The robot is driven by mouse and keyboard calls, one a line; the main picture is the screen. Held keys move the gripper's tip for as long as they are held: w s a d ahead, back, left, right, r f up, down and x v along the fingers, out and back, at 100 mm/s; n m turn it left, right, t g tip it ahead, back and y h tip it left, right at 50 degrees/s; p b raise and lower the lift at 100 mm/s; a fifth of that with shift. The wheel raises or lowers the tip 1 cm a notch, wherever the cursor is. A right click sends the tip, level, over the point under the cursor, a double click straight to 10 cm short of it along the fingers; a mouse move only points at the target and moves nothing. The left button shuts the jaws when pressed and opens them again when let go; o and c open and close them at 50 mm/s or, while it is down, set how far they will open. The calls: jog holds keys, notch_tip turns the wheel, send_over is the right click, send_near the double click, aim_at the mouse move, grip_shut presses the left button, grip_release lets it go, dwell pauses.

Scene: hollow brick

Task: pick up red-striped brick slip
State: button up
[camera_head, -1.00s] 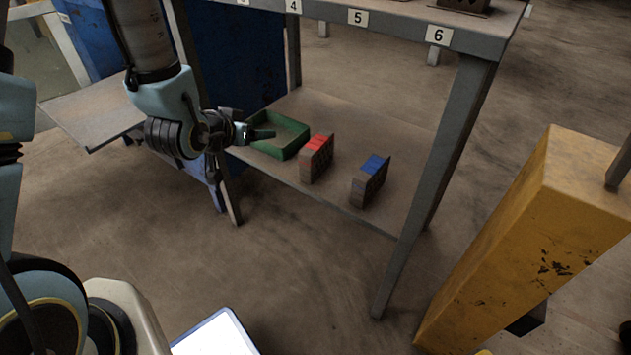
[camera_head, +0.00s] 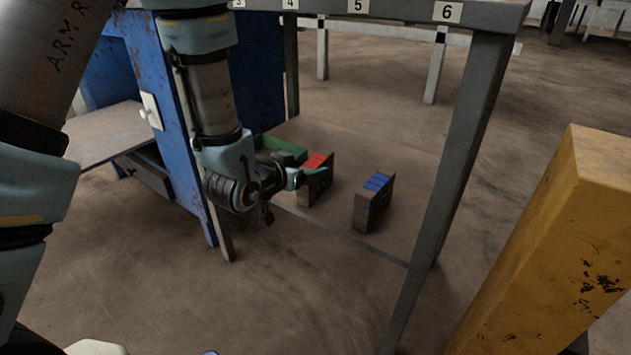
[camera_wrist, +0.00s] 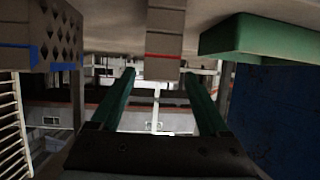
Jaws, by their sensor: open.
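The red-striped brick slip (camera_head: 318,188) stands on the lower shelf, with red on its top in the head view. In the wrist view the grey slip with a thin red line (camera_wrist: 163,45) is ahead, roughly centred between the fingertips. My gripper (camera_head: 308,178) is beside the slip's left side in the head view, and its fingers overlap part of it there. The two green fingers (camera_wrist: 160,80) are spread apart with nothing held. I cannot tell whether they touch the slip.
A blue-striped brick (camera_head: 369,208) stands to the right on the same shelf; its holed face shows in the wrist view (camera_wrist: 58,32). A green tray (camera_head: 280,145) is behind my gripper. A table leg (camera_head: 450,170) and a yellow post (camera_head: 540,240) stand right.

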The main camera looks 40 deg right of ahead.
jog(key=d+f, duration=0.1)
jog(key=w+d+f+b, duration=0.1)
jog(key=d, duration=0.1)
jog(key=shift+w+d+f, duration=0.1)
jog(key=shift+d+f, duration=0.15)
jog(key=shift+f, duration=0.15)
jog(key=shift+w+d, duration=0.15)
jog(key=shift+d, duration=0.15)
grip_shut()
